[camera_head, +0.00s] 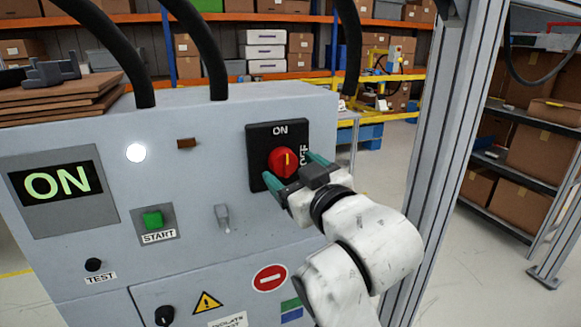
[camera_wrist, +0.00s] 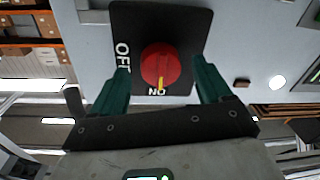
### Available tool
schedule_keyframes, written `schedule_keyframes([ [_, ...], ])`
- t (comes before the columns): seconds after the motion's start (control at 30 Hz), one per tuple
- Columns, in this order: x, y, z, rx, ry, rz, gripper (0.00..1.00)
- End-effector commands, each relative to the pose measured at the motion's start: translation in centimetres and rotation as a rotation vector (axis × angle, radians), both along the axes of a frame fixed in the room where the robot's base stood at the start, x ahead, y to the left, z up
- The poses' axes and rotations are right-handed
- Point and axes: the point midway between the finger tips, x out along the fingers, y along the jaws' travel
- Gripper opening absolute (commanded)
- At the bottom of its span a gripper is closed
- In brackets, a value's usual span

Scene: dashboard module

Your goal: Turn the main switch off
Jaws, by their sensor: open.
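The main switch is a red round knob (camera_head: 283,161) on a black plate (camera_head: 262,133) at the upper right of the grey panel. Its yellow mark points to the ON label, and the display (camera_head: 56,184) reads ON. The OFF label is on the plate's right side in the head view. My gripper (camera_head: 297,170) is open in front of the switch, its green fingers spread to either side of the knob. In the wrist view, the knob (camera_wrist: 160,65) lies between and beyond the fingers (camera_wrist: 166,77). I see no contact; the exact distance to the knob is hard to tell.
A green START button (camera_head: 153,219), a small grey lever (camera_head: 222,215) and a black TEST knob (camera_head: 93,265) are on the panel left of my arm. A metal frame post (camera_head: 440,150) stands close on the right of my arm. Black cables rise from the cabinet top.

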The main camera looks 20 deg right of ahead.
Motion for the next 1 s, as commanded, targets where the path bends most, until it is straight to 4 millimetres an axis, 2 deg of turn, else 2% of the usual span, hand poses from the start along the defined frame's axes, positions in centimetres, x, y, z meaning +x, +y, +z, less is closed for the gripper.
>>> schedule_keyframes([
  [0.2, 1.41, 0.07, 0.01, -0.001, 0.0, 0.0, 0.78],
  [0.47, 1.49, 0.08, -0.02, 0.0, 0.0, 0.0, 0.78],
  [1.0, 1.46, 0.09, -0.04, 0.0, 0.001, 0.0, 0.27],
])
